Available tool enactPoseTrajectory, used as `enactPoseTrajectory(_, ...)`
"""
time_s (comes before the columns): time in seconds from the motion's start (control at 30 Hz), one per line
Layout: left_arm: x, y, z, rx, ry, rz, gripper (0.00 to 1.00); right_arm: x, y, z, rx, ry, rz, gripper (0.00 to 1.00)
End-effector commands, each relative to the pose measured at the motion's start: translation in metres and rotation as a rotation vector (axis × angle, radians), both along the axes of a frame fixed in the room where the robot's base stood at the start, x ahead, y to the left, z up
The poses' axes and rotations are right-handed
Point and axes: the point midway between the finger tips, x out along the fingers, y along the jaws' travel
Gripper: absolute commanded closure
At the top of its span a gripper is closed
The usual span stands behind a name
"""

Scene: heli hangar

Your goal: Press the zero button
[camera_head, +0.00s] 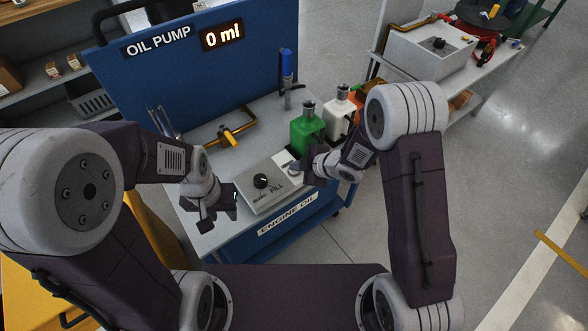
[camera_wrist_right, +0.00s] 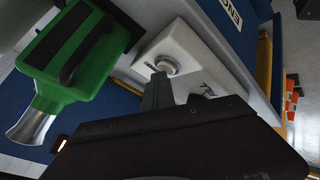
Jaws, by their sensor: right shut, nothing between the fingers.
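A grey control box (camera_head: 272,190) marked FILL, with a black knob (camera_head: 261,181), sits on the oil pump cart. In the right wrist view the box (camera_wrist_right: 190,45) has a round grey button (camera_wrist_right: 167,66) on its top; its small label is not readable. My right gripper (camera_head: 296,170) is shut and empty over the box's far right part. Its fingertips (camera_wrist_right: 159,78) are right at the button's edge; I cannot tell if they touch it. The display (camera_head: 222,35) reads 0 ml. My left gripper (camera_head: 219,206) hangs left of the box, its jaws unclear.
A green bottle (camera_head: 306,128) and a white bottle (camera_head: 341,112) stand just behind the box, close to my right gripper. A yellow-handled nozzle (camera_head: 231,135) and a blue-handled tool (camera_head: 287,78) are farther back. A bench (camera_head: 440,55) stands at right; open floor lies right of the cart.

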Motion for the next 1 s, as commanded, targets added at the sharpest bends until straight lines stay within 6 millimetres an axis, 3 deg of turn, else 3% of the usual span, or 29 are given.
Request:
enactPoseTrajectory(0.5,0.0,0.0,0.017,0.0,0.0,0.0,0.64,-0.001,0.0,0.017,-0.001,0.002,0.001,1.0)
enactPoseTrajectory(0.83,0.0,0.0,0.017,0.0,0.0,0.0,0.64,0.0,0.0,0.018,-0.001,0.001,0.0,1.0)
enactPoseTrajectory(1.0,0.0,0.0,0.032,0.0,0.0,0.0,0.64,0.0,0.0,0.033,0.0,0.001,0.001,1.0)
